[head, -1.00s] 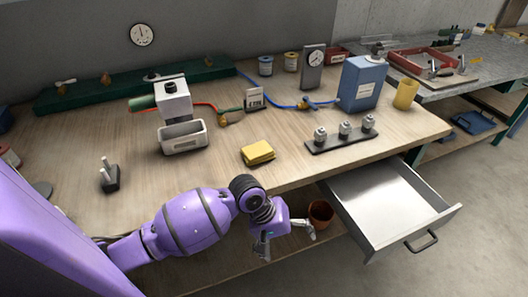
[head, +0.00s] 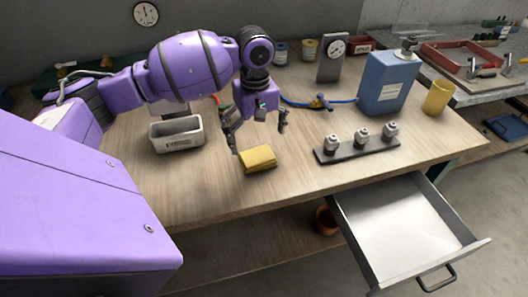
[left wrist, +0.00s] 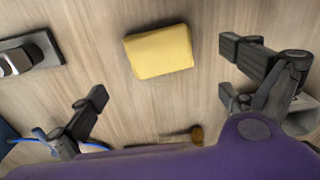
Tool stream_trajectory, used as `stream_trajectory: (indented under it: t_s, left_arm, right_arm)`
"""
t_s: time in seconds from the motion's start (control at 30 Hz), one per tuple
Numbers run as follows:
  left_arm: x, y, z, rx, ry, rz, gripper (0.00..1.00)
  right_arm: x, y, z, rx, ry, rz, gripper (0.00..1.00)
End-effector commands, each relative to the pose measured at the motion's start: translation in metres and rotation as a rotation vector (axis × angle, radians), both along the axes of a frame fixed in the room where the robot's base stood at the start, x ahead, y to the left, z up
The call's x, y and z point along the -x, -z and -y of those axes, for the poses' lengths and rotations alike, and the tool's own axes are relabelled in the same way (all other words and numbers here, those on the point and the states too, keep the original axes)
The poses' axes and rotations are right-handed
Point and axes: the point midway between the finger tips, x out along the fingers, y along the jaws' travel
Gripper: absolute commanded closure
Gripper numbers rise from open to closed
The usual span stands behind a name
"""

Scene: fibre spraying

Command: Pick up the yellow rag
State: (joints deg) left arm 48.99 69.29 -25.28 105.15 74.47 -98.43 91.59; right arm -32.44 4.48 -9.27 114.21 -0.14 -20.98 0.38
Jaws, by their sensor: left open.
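The yellow rag (head: 258,158) lies folded in a thick block on the wooden workbench, near its front edge. It also shows in the left wrist view (left wrist: 159,51), whole and uncovered. My left gripper (head: 258,137) is open and empty, fingers pointing down, above and slightly behind the rag. In the left wrist view its fingers (left wrist: 165,72) stand wide apart on either side, with the rag ahead between them and not touched. My right gripper is in neither view.
A grey bin (head: 177,136) stands left of the rag. A dark rack with metal fittings (head: 357,150) is to the right. A blue canister (head: 388,85) and a yellow cup (head: 438,98) stand farther right. An open drawer (head: 408,222) juts out in front.

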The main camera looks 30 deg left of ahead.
Motion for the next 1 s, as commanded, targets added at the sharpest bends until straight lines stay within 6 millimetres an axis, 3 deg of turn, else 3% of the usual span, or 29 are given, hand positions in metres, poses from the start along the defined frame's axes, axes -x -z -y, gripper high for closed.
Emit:
stream_trajectory:
  t_s: [0.1, 0.23, 0.5, 0.73, 1.0]
  left_arm:
    - [0.001, 0.017, 0.000, 0.000, 0.000, -0.006, 0.02]
    - [0.001, 0.026, 0.002, 0.001, 0.001, -0.003, 0.02]
    - [0.002, 0.065, 0.006, 0.000, 0.002, -0.002, 0.02]
    - [0.001, 0.068, 0.006, -0.001, 0.003, 0.001, 0.02]
    - [0.001, 0.068, 0.006, -0.001, 0.003, 0.001, 0.34]
  right_arm:
    - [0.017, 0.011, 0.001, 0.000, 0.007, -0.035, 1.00]
    - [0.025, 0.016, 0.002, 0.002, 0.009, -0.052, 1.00]
    - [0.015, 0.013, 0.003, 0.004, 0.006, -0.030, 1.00]
    - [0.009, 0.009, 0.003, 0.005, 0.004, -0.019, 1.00]
    - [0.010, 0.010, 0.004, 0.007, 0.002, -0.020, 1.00]
